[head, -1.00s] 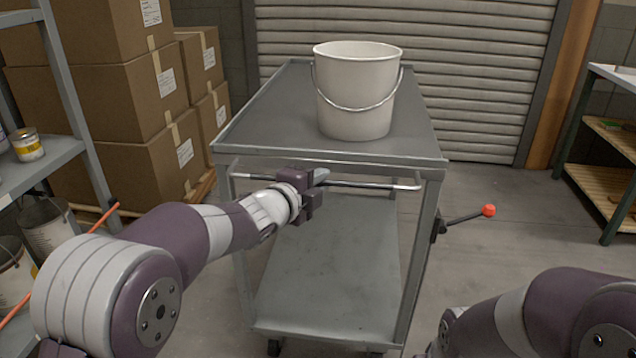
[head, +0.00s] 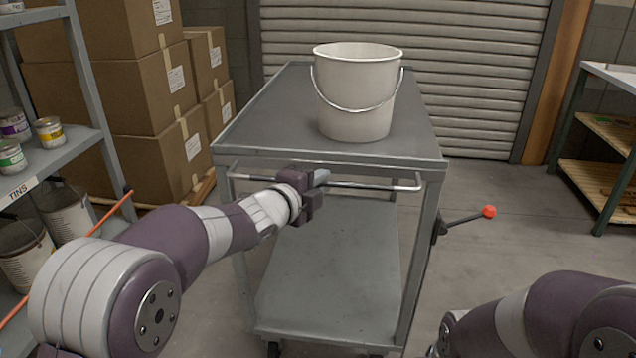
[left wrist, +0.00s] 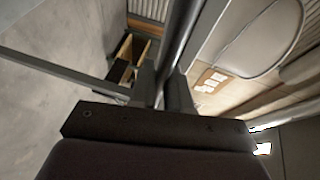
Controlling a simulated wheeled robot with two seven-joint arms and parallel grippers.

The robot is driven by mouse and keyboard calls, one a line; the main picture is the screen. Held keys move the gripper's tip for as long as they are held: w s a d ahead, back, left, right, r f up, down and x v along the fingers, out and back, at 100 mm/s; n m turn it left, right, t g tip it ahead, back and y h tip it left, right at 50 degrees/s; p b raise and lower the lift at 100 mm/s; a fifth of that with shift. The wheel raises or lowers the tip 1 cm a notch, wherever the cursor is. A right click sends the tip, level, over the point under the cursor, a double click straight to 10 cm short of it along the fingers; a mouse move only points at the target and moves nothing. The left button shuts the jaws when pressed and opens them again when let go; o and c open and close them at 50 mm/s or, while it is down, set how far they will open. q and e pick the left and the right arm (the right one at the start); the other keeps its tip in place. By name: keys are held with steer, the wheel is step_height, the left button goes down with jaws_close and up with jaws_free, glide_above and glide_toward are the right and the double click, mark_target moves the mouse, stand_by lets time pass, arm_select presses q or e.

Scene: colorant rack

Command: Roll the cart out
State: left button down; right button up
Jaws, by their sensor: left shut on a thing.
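The grey metal cart (head: 415,135) stands in front of me, with a flat top, a lower shelf and a push handle (head: 375,185) along its near side. My left gripper (head: 318,187) is shut on this handle near its middle. The left wrist view also shows the handle bar (left wrist: 183,40) running between the fingers. A lever with a red knob (head: 489,212) sticks out to the right from the cart's near right leg. A white bucket (head: 357,100) stands upright on the cart top, its wire bail hanging down. My right gripper is out of view; only part of that arm shows.
A shelf (head: 62,157) with tins and larger cans stands close on the left. Stacked cardboard boxes (head: 120,100) are behind it. A roller shutter (head: 480,75) closes the back. A workbench (head: 612,75) stands at right. The floor (head: 530,255) right of the cart is clear.

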arm_select(q)
steer(key=c, duration=1.2)
jaws_free()
steer(key=shift+o, duration=0.2)
steer(key=p+v, duration=0.2)
steer(key=v, duration=1)
steer(key=shift+s+a+p, duration=0.25)
steer(key=shift+p, duration=0.05)
steer(key=shift+r, duration=0.1)
